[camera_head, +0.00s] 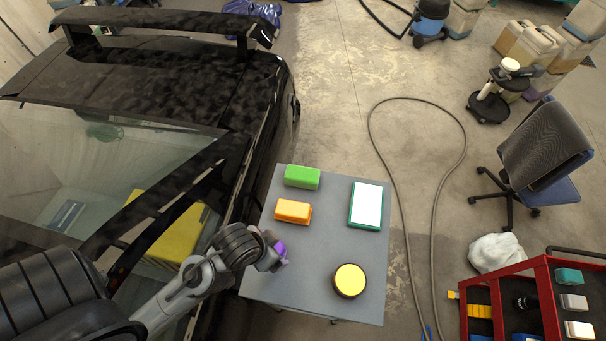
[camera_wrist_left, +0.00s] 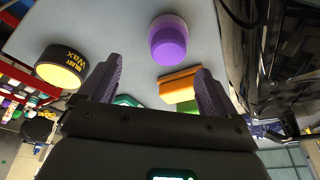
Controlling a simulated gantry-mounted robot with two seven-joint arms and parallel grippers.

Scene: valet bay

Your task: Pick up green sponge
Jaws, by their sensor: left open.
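The green sponge (camera_head: 302,177) lies near the far left corner of the grey table (camera_head: 318,276). In the left wrist view a small part of the green sponge (camera_wrist_left: 187,106) shows behind the orange block and my finger. My left gripper (camera_head: 281,252) is over the table's left side, nearer than the orange block (camera_head: 293,211) and apart from the green sponge. In the left wrist view its jaws (camera_wrist_left: 157,84) are apart with nothing between the tips. My right gripper is not in view.
A purple cylinder (camera_wrist_left: 168,42) stands near the left gripper, mostly hidden in the head view. A wax tin (camera_head: 350,280) and a white-topped teal box (camera_head: 367,205) stand on the table's right. A black car (camera_head: 190,90) borders the table's left; a red cart (camera_head: 548,300) stands right.

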